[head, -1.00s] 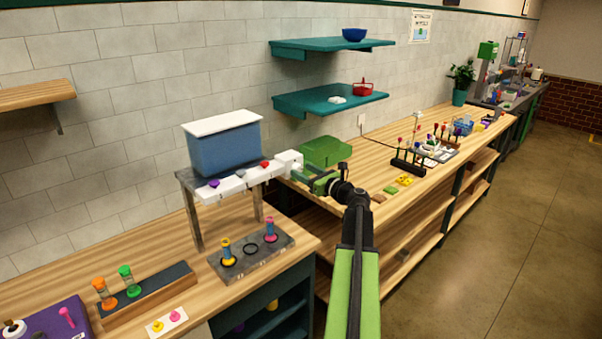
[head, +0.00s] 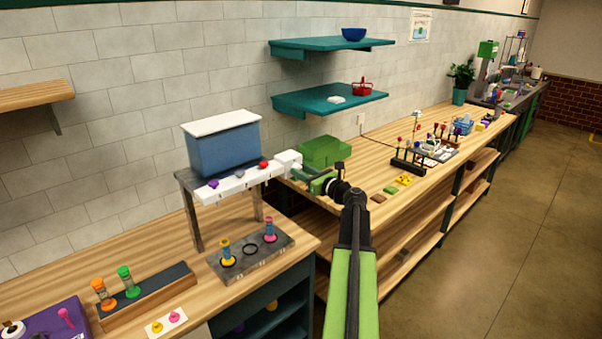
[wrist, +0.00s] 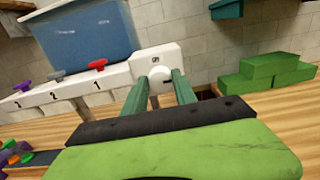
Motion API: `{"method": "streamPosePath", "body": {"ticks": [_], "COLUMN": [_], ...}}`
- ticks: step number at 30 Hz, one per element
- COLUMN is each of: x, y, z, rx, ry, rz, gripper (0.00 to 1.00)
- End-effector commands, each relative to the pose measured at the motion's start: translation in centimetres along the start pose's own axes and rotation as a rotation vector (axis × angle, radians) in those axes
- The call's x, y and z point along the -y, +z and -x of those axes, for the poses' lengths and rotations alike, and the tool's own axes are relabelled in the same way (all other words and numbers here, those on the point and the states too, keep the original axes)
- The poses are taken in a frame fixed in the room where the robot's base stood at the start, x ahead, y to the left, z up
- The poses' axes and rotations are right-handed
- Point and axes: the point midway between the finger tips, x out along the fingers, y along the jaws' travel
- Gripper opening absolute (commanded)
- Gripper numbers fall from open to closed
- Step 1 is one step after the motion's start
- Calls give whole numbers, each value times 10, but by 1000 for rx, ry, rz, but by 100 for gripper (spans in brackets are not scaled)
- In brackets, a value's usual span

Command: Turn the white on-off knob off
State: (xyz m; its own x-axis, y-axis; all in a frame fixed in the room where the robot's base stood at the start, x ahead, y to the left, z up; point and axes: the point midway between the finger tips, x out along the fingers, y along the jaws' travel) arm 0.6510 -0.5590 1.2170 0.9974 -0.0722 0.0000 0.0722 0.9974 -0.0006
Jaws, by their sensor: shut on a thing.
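The white on-off knob (wrist: 158,77) is a round disc on the front face of the white end block (wrist: 157,60), at the right end of a white bar. In the wrist view, my gripper (wrist: 159,86) has one green finger on each side of the knob and is shut on it. In the head view, my gripper (head: 304,176) reaches the white end block (head: 289,160). The knob is hidden or too small there, and its angle is not clear.
The white bar carries purple, grey and red knobs beside my gripper, under a blue tank (head: 225,145). Green blocks (head: 325,151) stand just right. A tray (head: 252,252) with two vials is below left. Open floor lies right.

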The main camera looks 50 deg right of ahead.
Motion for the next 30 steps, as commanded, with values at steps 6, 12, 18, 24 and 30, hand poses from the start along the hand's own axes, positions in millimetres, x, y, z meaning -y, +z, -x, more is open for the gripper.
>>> {"method": "streamPosePath", "body": {"ticks": [6,12,18,24,30], "x": [2,2,2,2,2], "y": [0,0,0,0,0], "z": [-3,-4,-4,-3,-3], "rx": [0,2,4,5,5], "ry": [10,8,6,4,2], "rz": [53,178,359,549,739], "gripper": [0,0,0,0,0]}}
